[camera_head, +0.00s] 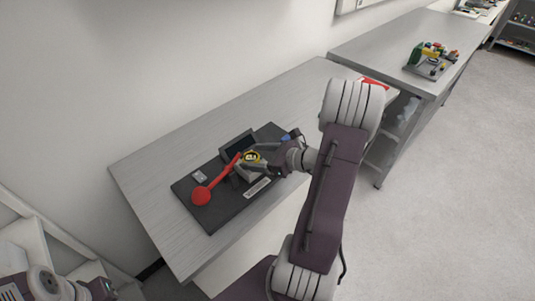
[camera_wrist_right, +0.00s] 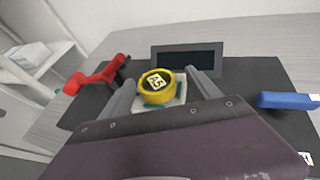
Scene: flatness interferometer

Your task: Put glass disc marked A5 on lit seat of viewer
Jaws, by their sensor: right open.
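The yellow-rimmed disc (camera_wrist_right: 157,86) shows the label A5 on top. It rests on a pale block of the viewer (camera_wrist_right: 178,102), with a bit of teal below its near edge. Whether that seat is lit, I cannot tell. In the head view the disc (camera_head: 251,157) is small, on the dark base. My right gripper (camera_wrist_right: 165,84) is open, with one finger on each side of the disc; contact is not clear. It also shows in the head view (camera_head: 246,163). My left gripper (camera_head: 103,289) is at the lower left corner, far from the disc, its jaws unclear.
A red lever with a round end (camera_head: 201,195) lies left of the disc. A dark screen (camera_wrist_right: 187,60) stands behind it, and a blue part (camera_wrist_right: 289,100) lies to the right. The grey bench (camera_head: 165,157) is clear around the dark mat. Another bench (camera_head: 385,48) holds coloured parts.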

